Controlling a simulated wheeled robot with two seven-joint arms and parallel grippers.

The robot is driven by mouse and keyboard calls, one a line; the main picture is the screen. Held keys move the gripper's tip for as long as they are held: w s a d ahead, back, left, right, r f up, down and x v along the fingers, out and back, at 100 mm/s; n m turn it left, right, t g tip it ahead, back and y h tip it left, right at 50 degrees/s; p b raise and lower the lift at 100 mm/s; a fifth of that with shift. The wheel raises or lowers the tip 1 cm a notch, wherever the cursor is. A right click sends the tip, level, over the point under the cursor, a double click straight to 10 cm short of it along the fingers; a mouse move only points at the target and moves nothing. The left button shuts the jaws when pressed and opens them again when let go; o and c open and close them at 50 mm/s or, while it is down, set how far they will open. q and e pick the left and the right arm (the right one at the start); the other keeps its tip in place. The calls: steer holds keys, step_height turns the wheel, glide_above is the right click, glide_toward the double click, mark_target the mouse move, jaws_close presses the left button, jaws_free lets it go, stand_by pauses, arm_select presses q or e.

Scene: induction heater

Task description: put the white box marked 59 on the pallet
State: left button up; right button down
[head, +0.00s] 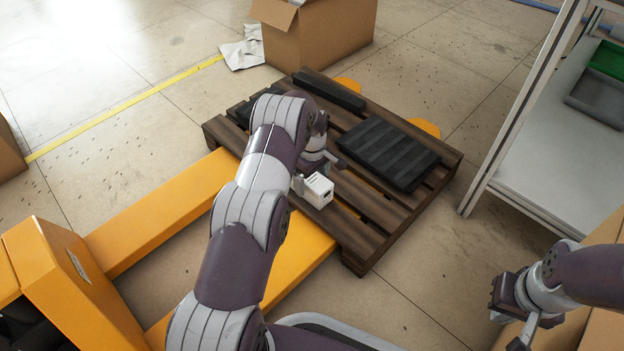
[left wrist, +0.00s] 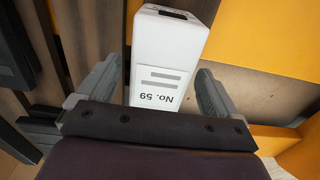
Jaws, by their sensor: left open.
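The white box (head: 318,190) is at the near part of the wooden pallet (head: 376,235), by the yellow fork. It also shows in the left wrist view (left wrist: 162,70), with "No. 59" printed upside down on its label. My left gripper (head: 317,176) is over the pallet with its jaws open. In the left wrist view its two fingers (left wrist: 157,78) are on either side of the box, with a gap at the right finger. Whether the box's underside rests fully on the slats is hidden. My right gripper (head: 506,321) is at the lower right, away from the pallet, fingers apart and empty.
Black slabs (head: 388,152) lie on the pallet's right and far parts. A yellow pallet jack (head: 75,275) has its forks under the pallet. An open cardboard box (head: 320,35) stands behind. A white shelf table (head: 555,165) is at the right. Slats between the box and slabs are bare.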

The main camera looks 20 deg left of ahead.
mark_target(312, 178)
arm_select(q)
step_height(312, 178, up, 10)
steer(key=p, duration=0.5)
steer(key=s+d+r+m, duration=0.8)
steer(key=s+r, duration=0.5)
steer(key=r, duration=0.1)
steer(key=s+d+r+m, duration=0.1)
steer(key=s+m, duration=0.2)
steer(key=s, duration=0.4)
steer(key=s+d+r+m+t, duration=0.1)
steer(key=s+d+r+m, duration=0.1)
steer(key=s, duration=0.5)
steer(key=shift+s+m, duration=0.2)
steer(key=shift+m, duration=0.5)
arm_select(e)
step_height(312, 178, up, 7)
arm_select(q)
steer(key=shift+d+r+p, duration=0.1)
steer(key=shift+p, duration=0.2)
arm_select(e)
steer(key=shift+r, duration=0.2)
